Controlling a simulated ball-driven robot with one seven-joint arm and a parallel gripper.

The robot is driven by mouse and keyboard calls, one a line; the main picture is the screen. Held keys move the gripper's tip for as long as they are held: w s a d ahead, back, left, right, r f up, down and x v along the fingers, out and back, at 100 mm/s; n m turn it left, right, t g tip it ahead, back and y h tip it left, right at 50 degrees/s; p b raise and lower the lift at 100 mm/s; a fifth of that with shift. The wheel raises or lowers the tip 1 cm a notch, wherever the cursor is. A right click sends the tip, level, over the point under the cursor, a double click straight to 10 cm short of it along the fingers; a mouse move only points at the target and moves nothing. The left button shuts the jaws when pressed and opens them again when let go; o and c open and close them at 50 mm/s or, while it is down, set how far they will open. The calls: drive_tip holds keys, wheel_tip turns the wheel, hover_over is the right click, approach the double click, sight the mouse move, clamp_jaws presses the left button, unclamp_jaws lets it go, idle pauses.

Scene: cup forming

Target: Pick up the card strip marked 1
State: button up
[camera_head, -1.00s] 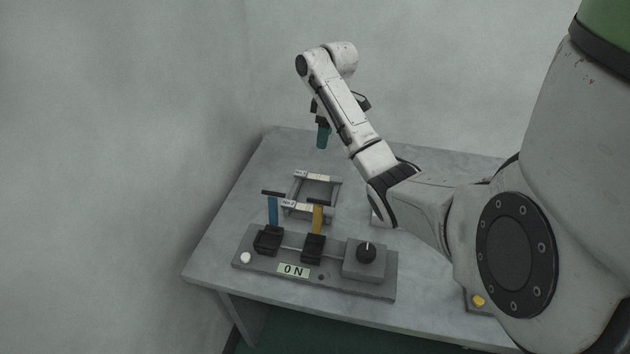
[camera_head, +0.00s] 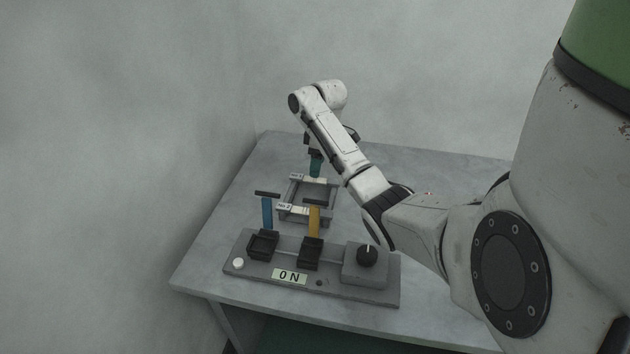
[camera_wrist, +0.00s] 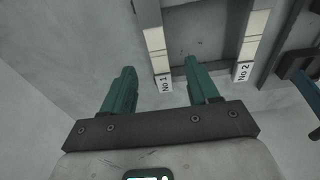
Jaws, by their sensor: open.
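The card strip marked 1 is pale and lies on the far bar of a grey rack; its white "No 1" label (camera_head: 297,177) shows in the head view. In the wrist view the strip (camera_wrist: 156,42) runs up from its label, between my two green fingers in the picture. My gripper (camera_wrist: 160,66) is open and empty. In the head view my gripper (camera_head: 316,170) is just above the far bar and partly hides the strip. I cannot tell whether the fingers are level with the strip. The strip marked 2 (camera_wrist: 253,35) lies on the near bar.
A control box (camera_head: 330,285) with an "ON" sign stands in front of the rack. A blue lever (camera_head: 267,213) and a yellow lever (camera_head: 314,222) rise from it near the rack. The table (camera_head: 215,245) is bare to the left, beside a wall.

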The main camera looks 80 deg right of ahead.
sight(315, 180)
drive_tip(key=shift+w+d+f, duration=0.1)
drive_tip(key=shift+w+f, duration=0.05)
drive_tip(key=shift+f, duration=1)
drive_tip(key=shift+w+d+f, duration=0.1)
drive_tip(key=shift+f, duration=1)
clamp_jaws()
drive_tip(key=shift+r, duration=0.1)
